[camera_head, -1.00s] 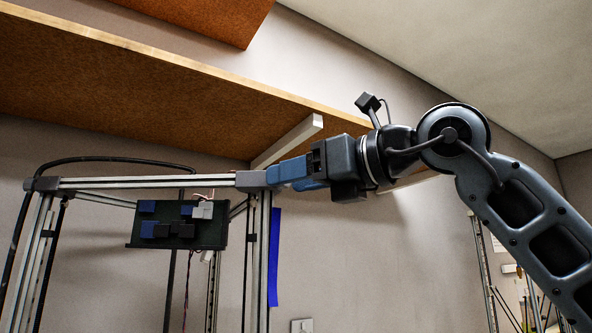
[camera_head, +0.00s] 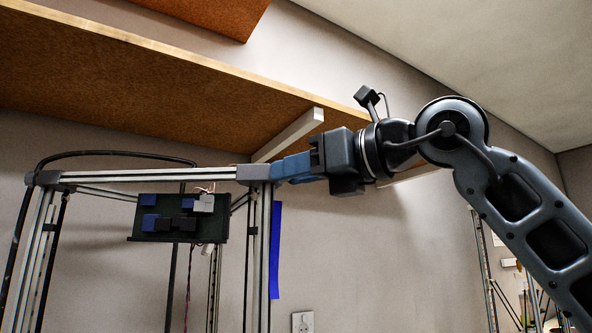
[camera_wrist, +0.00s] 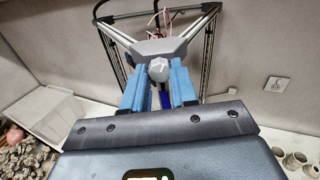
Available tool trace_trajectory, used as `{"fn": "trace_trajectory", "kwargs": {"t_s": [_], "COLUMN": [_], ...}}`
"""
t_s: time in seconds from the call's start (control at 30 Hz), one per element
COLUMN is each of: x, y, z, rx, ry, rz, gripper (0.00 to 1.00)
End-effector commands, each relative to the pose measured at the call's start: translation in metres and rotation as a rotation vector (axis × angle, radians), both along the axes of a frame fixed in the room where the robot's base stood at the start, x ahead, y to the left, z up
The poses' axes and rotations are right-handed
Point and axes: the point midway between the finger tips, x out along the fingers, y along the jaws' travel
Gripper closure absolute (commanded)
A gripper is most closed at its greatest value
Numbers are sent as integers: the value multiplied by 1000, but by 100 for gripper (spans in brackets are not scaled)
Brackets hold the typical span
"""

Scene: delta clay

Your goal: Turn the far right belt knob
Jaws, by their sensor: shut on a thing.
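The far right belt knob (camera_wrist: 158,70) is a small light grey knob on the grey corner bracket of a metal frame in the wrist view. My gripper (camera_wrist: 157,76) has a blue finger on each side of the knob and is shut on it. In the head view my gripper (camera_head: 279,172) reaches in from the right and its fingertips meet the grey corner bracket (camera_head: 252,174). The knob itself is hidden there by the fingers and bracket.
A brown shelf (camera_head: 150,85) with a white bracket (camera_head: 290,135) hangs just above the frame and my gripper. A dark electronics board (camera_head: 180,225) hangs inside the frame. A wall socket (camera_head: 302,321) is below. Pots (camera_wrist: 297,162) stand at lower right.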

Motion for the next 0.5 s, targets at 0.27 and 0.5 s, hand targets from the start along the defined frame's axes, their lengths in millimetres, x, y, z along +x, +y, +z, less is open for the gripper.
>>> {"fn": "trace_trajectory", "kwargs": {"t_s": [0.27, 0.5], "x": [0, 0], "y": [0, 0], "z": [0, 0], "rx": [37, 129], "ry": [58, 201], "rz": [0, -1], "gripper": [100, 100]}}
